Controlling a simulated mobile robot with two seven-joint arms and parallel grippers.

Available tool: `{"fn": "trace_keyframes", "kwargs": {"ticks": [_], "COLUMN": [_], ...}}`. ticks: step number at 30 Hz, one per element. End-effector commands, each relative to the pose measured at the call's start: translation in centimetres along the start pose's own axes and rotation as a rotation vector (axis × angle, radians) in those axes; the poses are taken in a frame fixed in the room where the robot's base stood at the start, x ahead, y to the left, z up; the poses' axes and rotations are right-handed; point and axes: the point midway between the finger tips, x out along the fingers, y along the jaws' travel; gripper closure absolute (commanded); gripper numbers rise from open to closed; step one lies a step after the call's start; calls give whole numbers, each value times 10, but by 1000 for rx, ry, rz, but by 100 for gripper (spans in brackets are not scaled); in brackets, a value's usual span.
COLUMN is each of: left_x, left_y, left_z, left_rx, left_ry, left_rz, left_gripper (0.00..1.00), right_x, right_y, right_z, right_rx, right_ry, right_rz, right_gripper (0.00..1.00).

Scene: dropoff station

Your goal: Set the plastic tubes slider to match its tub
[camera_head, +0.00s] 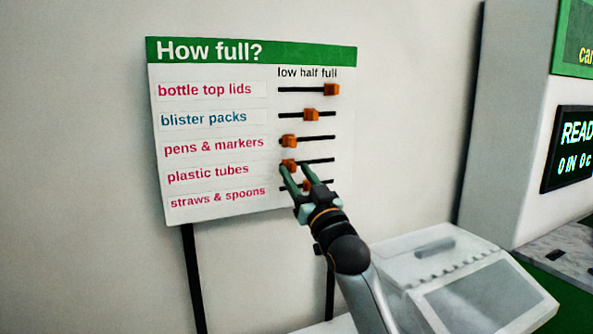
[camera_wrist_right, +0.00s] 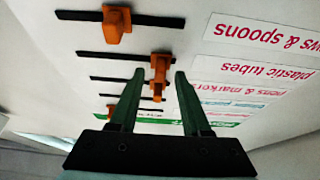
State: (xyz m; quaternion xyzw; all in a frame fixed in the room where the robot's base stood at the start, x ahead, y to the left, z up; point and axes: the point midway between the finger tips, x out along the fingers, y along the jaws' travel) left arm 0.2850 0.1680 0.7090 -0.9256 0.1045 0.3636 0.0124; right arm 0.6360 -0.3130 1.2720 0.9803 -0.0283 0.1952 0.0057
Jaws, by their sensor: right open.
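The plastic tubes slider knob (camera_head: 289,165) is orange and sits at the low end of its black track (camera_head: 319,161). It also shows in the right wrist view (camera_wrist_right: 159,66). My right gripper (camera_head: 294,167) is open at the board, with its two green fingers around that row. In the right wrist view, the knob appears between the fingertips (camera_wrist_right: 160,74), with a gap on each side; whether the fingers touch it cannot be told. The plastic tubes label (camera_head: 208,173) is left of the track. No tub of plastic tubes shows. My left gripper is not in view.
The "How full?" board (camera_head: 250,50) has other knobs: bottle top lids (camera_head: 331,90) at full, blister packs (camera_head: 311,115) at half, pens and markers (camera_head: 289,141) at low. The straws and spoons knob (camera_wrist_right: 117,22) is near half, close to my gripper. A white sloped unit (camera_head: 400,246) stands lower right.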

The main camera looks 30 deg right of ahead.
Motion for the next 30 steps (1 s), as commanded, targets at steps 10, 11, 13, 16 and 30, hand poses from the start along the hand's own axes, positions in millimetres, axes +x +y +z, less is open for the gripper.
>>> {"fn": "trace_keyframes", "kwargs": {"ticks": [10,11,13,16,30], "left_x": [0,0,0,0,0], "left_y": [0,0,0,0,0], "left_z": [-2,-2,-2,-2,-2], "left_rx": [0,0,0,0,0], "left_ry": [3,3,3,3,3], "left_rz": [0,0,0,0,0], "left_gripper": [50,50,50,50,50], "right_x": [6,6,6,6,5], "right_y": [0,0,0,0,0], "right_z": [0,0,0,0,0], "right_rx": [0,0,0,0,0], "right_ry": [-1,-1,0,-1,-1], "right_rz": [0,0,0,0,0], "right_gripper": [52,52,58,69,100]}}
